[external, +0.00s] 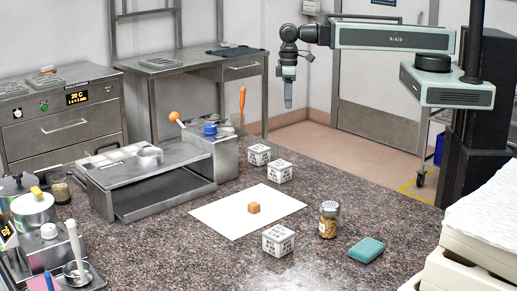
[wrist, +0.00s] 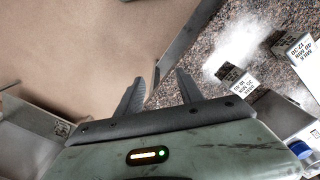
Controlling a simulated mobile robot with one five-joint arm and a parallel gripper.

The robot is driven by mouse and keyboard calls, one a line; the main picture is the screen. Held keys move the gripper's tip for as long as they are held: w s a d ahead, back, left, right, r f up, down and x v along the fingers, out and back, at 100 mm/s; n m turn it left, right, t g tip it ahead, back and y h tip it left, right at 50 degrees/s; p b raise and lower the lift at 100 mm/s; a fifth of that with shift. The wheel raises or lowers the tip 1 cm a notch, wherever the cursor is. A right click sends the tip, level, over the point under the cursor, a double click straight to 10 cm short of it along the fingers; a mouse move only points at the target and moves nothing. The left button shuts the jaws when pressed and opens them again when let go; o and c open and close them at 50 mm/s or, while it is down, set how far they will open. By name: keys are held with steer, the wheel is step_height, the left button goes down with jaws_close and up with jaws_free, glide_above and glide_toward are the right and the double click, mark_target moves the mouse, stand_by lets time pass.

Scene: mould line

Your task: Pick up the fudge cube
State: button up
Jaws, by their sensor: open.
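The fudge cube (external: 253,208) is a small brown block resting on a white sheet (external: 230,222) on the speckled stone counter, in the external view. My gripper (external: 288,103) hangs pointing down, high above and behind the cube, well apart from it. In the wrist view my gripper (wrist: 160,88) shows two dark fingers spread apart with nothing between them. The wrist view looks past the counter's edge to the floor, and I cannot make out the cube there.
White printed cubes (external: 278,240) stand around the sheet, and two show in the wrist view (wrist: 239,82). A metal machine (external: 212,150) with an orange-knobbed lever stands left. The sheet around the cube is clear.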

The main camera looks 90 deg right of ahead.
steer(key=shift+s+d+m, duration=0.3)
steer(key=shift+s+d, duration=0.65)
steer(key=shift+d, duration=0.2)
steer(key=shift+o, duration=0.4)
steer(key=shift+w, duration=0.15)
steer(key=shift+o, duration=0.2)
